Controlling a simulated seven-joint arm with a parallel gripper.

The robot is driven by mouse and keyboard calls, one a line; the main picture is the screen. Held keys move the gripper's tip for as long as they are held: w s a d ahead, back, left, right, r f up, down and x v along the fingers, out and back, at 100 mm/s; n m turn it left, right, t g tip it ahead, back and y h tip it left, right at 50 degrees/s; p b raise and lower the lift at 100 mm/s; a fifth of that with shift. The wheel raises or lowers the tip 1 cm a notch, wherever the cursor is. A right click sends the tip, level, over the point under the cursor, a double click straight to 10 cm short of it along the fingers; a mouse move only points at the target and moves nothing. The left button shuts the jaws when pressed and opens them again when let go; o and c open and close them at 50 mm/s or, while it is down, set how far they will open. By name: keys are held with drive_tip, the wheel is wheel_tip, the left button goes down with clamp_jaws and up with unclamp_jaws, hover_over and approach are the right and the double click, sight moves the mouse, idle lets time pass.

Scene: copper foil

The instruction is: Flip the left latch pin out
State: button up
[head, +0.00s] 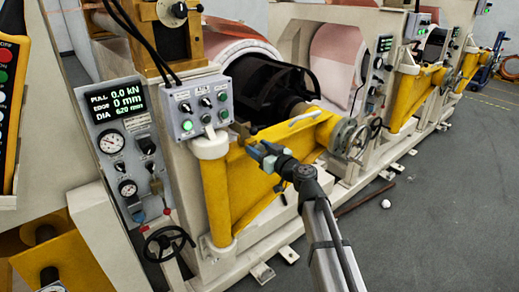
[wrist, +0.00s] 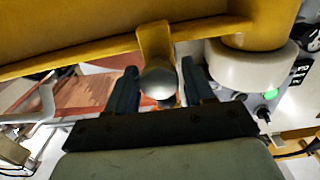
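In the wrist view a yellow arm with a rounded silver end (wrist: 158,82), apparently the left latch pin, juts from the yellow gate (wrist: 85,45). My gripper (wrist: 160,88) is open, with one dark finger on each side of the silver end and gaps visible on both sides. In the head view my gripper (head: 262,150) is at the upper left part of the yellow gate (head: 255,185), close to a small brownish-yellow piece (head: 242,131) that seems to be the same pin. Contact cannot be told.
A white rounded post cap (wrist: 252,65) is close beside the fingers in the wrist view. A grey switch box (head: 200,107) stands above the gate's left post. A pale handle bar (head: 304,118) and a handwheel (head: 350,139) are to the right. Open floor (head: 430,220) lies at right.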

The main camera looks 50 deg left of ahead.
clamp_jaws()
drive_tip(key=shift+d, duration=0.1)
drive_tip(key=shift+d, duration=1.25)
unclamp_jaws()
drive_tip(key=shift+o, duration=1.3)
drive_tip(key=d, duration=1.3)
drive_tip(key=shift+d, duration=0.4)
